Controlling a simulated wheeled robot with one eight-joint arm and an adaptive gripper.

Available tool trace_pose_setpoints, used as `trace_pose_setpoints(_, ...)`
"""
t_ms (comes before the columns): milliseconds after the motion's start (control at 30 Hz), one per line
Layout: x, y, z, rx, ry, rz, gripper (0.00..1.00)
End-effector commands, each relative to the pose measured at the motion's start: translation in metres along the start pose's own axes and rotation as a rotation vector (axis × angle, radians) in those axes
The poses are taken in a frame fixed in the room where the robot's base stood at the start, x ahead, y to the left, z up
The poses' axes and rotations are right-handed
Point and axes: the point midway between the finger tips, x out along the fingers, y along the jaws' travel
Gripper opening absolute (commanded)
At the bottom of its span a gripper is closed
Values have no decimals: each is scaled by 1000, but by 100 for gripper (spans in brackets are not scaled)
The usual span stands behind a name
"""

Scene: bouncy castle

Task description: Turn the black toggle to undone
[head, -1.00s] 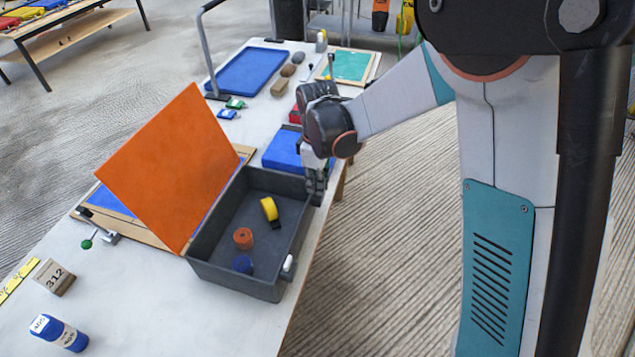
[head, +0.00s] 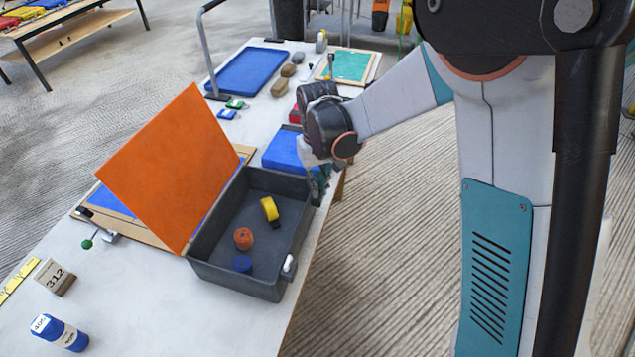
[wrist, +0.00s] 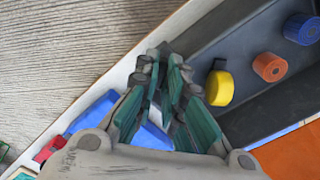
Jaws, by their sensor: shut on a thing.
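The open dark grey box (head: 215,272) stands on the table with its orange lid (head: 165,165) raised. My gripper (head: 318,190) is at the outside of the box's right wall, near its far corner. In the wrist view, the teal fingers of my gripper (wrist: 163,55) close at the tips against the box's dark wall (wrist: 200,30). A small dark part at the fingertips is mostly hidden; it appears to be the black toggle, and its exact angle cannot be told. A white toggle (head: 289,265) sits on the same wall, closer to the camera.
Inside the box are a yellow roll (head: 269,208), an orange roll (head: 243,238) and a blue roll (head: 242,264). A blue block (head: 285,150) lies just beyond the box, close to my wrist. The carpeted floor (head: 390,250) right of the table is clear.

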Motion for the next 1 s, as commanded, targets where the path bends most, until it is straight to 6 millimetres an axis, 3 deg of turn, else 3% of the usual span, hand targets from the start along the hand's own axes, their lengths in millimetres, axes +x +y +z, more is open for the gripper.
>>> trace_pose_setpoints(500, 0, 0, 0, 452, 1, 0, 0)
trace_pose_setpoints(1000, 0, 0, -1, 653, 1, -1, 0)
